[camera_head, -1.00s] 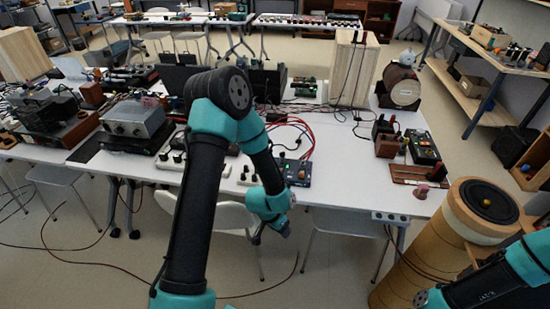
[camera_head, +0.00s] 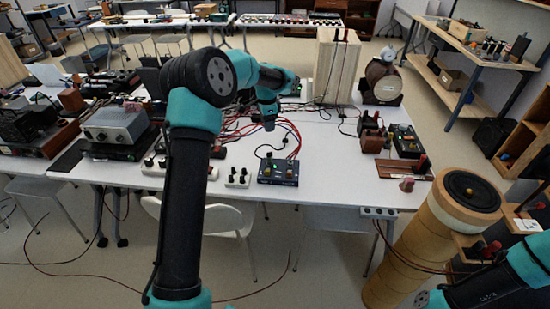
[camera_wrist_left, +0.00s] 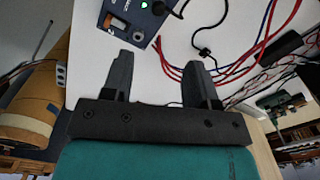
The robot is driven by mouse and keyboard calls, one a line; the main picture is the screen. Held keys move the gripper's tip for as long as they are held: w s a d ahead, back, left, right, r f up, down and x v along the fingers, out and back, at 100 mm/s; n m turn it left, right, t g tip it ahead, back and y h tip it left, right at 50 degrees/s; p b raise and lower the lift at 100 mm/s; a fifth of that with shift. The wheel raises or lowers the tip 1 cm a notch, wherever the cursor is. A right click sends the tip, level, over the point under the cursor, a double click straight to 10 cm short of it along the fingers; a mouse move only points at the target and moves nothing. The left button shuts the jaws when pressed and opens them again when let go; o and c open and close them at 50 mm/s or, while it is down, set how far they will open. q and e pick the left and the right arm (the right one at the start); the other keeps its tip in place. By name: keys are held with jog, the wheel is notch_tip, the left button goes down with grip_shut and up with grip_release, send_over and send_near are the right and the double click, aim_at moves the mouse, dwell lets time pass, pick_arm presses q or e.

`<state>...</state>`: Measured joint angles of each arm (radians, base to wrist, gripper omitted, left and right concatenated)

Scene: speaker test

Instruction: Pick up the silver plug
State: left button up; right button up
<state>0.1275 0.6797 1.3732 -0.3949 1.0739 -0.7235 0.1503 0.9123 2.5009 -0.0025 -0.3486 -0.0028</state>
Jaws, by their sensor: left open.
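I cannot make out a silver plug with certainty in either view. My left gripper (camera_head: 268,122) points down over the white table, behind a small dark blue box (camera_head: 278,171) with a green light. In the left wrist view my left gripper (camera_wrist_left: 162,78) is open, with nothing between its fingers. The blue box (camera_wrist_left: 128,20) lies beyond the fingertips there. A black cable (camera_wrist_left: 207,30) with a dark connector lies on the table near it. My right arm shows only at the lower right corner of the head view; its gripper is out of view.
Red cables (camera_head: 292,140) lie behind the blue box. White power strips (camera_head: 238,177) stand left of it. A wooden block (camera_head: 335,65) and a wooden drum (camera_head: 383,82) stand at the back. A tall wooden cylinder (camera_head: 430,240) stands at the right.

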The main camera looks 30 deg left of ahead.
aim_at(269, 153)
dwell(0.3)
pick_arm(q)
notch_tip(269, 153, down, 12)
jog(key=shift+f, duration=0.1)
dwell(0.5)
jog(key=shift+d+f, duration=0.15)
jog(key=shift+f, duration=1.2)
jog(key=shift+d+f, duration=0.1)
jog(key=shift+f, duration=1.2)
grip_shut()
jog(key=shift+r, duration=0.1)
